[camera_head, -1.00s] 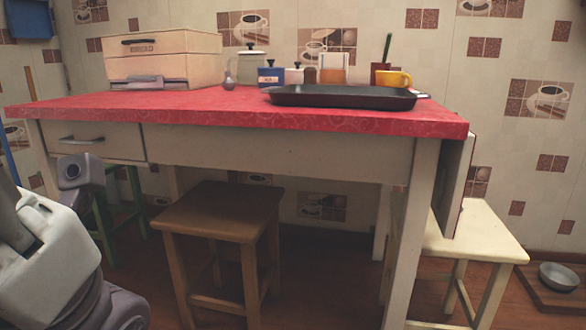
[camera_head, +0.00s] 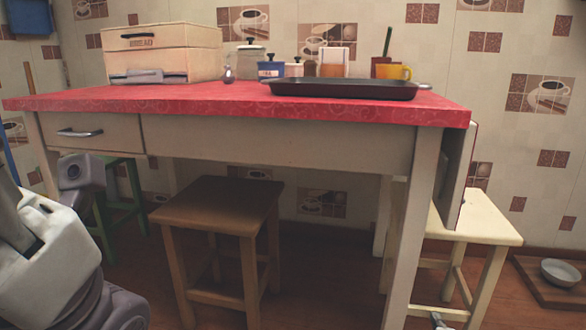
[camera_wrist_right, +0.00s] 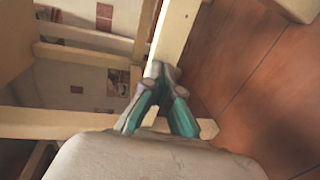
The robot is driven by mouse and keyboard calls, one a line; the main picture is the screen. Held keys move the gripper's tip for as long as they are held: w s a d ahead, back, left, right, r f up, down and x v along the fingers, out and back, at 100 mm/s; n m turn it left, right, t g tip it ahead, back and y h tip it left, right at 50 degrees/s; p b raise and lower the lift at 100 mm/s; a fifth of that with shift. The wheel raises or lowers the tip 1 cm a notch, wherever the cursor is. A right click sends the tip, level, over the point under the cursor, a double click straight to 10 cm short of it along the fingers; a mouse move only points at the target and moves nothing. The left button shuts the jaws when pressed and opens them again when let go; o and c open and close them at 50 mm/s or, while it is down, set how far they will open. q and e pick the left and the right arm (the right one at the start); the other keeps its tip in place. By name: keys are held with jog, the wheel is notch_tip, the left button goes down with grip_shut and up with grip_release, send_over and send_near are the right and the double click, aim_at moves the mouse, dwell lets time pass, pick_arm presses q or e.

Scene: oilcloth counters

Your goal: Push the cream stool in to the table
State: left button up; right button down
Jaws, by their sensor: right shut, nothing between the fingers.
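The cream stool (camera_head: 475,222) stands at the right end of the red-topped table (camera_head: 230,110), in the head view. Its left part is hidden behind the table's hanging leaf and front right leg. My right gripper (camera_head: 438,321) just shows at the bottom edge of the head view, low by the stool's lower rung. In the right wrist view the right gripper (camera_wrist_right: 163,72) is shut and empty, its tips at a cream leg (camera_wrist_right: 176,28) of the stool. I cannot tell if they touch it.
A brown stool (camera_head: 222,205) stands under the table and a green stool (camera_head: 125,200) is at the left. A grey bowl (camera_head: 561,272) sits on a wooden board (camera_head: 540,285) on the floor at the right. A black pan (camera_head: 345,90) lies on the tabletop.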

jog(key=x, duration=0.1)
jog(key=b+x, duration=0.1)
jog(key=x, duration=0.1)
jog(key=b+x, duration=0.1)
jog(key=shift+w+r, duration=0.25)
jog(key=shift+r, duration=0.2)
jog(key=p, duration=0.4)
send_near(433, 308)
notch_tip(433, 308, down, 3)
jog(key=s, duration=0.1)
jog(key=shift+r, duration=0.15)
jog(key=shift+s, duration=0.1)
